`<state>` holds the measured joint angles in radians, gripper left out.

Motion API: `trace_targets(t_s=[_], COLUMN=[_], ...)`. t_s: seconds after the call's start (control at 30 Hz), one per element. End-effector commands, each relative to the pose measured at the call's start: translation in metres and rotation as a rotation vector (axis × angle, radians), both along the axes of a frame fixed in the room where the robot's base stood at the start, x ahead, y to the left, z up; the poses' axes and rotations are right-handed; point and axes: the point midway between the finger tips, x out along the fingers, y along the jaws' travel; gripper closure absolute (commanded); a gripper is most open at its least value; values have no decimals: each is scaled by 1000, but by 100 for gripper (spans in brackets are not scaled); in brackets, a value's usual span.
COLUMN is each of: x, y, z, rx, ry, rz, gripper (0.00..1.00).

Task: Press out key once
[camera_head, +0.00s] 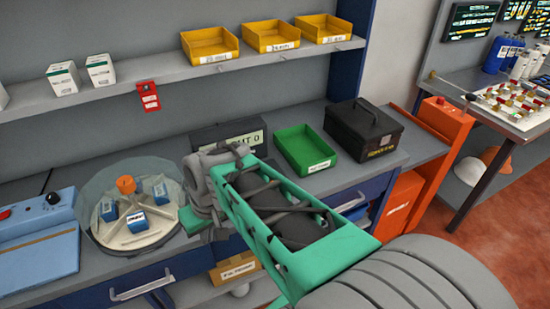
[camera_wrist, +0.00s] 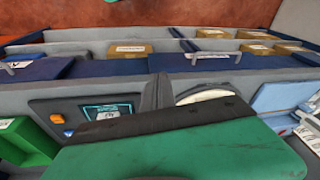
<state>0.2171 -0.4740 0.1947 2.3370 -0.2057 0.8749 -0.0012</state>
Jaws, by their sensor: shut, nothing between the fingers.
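A dark dispenser box (camera_head: 230,136) with a pale lettered front stands on the bench behind my arm in the head view. In the wrist view its dark panel (camera_wrist: 42,106) shows a small lit screen (camera_wrist: 107,112), an orange key (camera_wrist: 57,118) and a blue key (camera_wrist: 68,132). I cannot read which is the out key. My gripper (camera_wrist: 162,80) is shut and empty, with its fingers to the right of the screen in the wrist view. Whether it touches anything cannot be told. In the head view my arm hides the fingertips and part of the box.
A round clear-covered tray (camera_head: 96,225) with several blue-and-white boxes and an orange knob stands left of my arm. A green bin (camera_head: 304,150) and a black case (camera_head: 363,128) stand right of the dispenser. A blue device (camera_head: 40,250) is far left. A shelf (camera_head: 200,75) runs above.

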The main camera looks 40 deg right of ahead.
Motion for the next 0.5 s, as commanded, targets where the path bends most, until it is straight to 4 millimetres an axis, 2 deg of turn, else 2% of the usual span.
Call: trace_targets(t_s=[0.03, 0.17, 0.27, 0.3, 0.37, 0.4, 0.5], x=[14, 52, 76, 83, 90, 92, 86], y=[-15, -56, -102, -123, -159, -184, -240], z=[16, 22, 27, 29, 32, 34, 38], rx=[29, 110, 174, 202, 242, 268, 322], ry=[-11, -76, -141, -171, -224, -262, -352], rz=[-35, -99, -159, -185, -225, -254, -311], gripper=[100, 100, 100, 100, 100, 100, 100])
